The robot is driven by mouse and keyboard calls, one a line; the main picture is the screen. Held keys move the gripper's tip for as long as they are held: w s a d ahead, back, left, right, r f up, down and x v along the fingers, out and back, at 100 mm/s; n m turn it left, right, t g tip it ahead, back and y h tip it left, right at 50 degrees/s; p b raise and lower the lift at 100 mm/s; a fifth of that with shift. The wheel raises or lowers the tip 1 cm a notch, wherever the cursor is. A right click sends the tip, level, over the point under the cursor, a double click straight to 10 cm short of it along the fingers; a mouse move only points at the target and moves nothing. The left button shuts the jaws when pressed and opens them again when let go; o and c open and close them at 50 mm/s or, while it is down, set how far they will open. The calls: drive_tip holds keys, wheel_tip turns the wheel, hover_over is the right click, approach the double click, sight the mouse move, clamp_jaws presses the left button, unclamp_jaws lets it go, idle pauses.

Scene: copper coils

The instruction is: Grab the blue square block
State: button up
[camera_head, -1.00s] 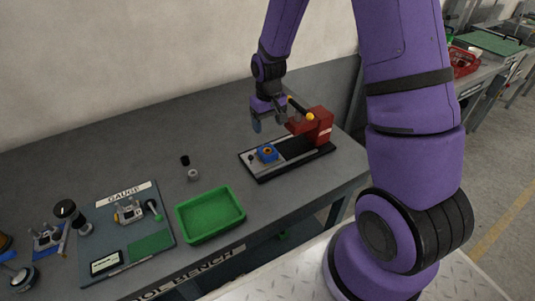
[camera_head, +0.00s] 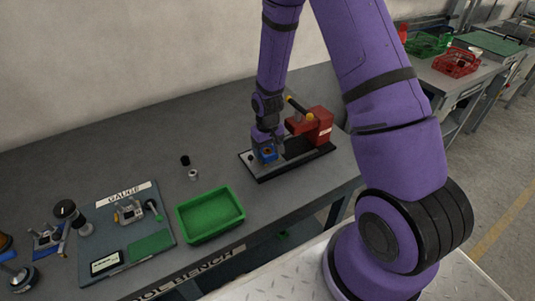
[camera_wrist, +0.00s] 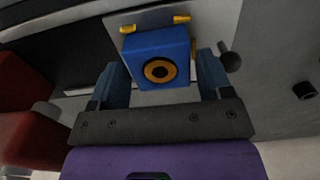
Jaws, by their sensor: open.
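The blue square block (camera_wrist: 150,58) has a copper-coloured ring around a dark hole in its top face. It sits on a light plate (camera_wrist: 208,20) with brass pins beside it. My gripper (camera_wrist: 164,72) is open, with one finger on each side of the block in the wrist view. Whether the fingers touch the block I cannot tell. In the head view my gripper (camera_head: 266,150) is down over the block (camera_head: 268,154), which is partly hidden behind the fingers.
A red press (camera_head: 313,124) with a dark lever stands on the black base (camera_head: 262,175), right of the block. A green tray (camera_head: 210,236) lies in front to the left. Two small cylinders stand left of the base. A gauge board (camera_head: 150,200) is further left.

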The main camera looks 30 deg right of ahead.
drive_tip(key=shift+f, duration=0.45)
drive_tip(key=c, duration=0.8)
drive_tip(key=shift+c, duration=0.2)
drive_tip(key=shift+r, duration=0.15)
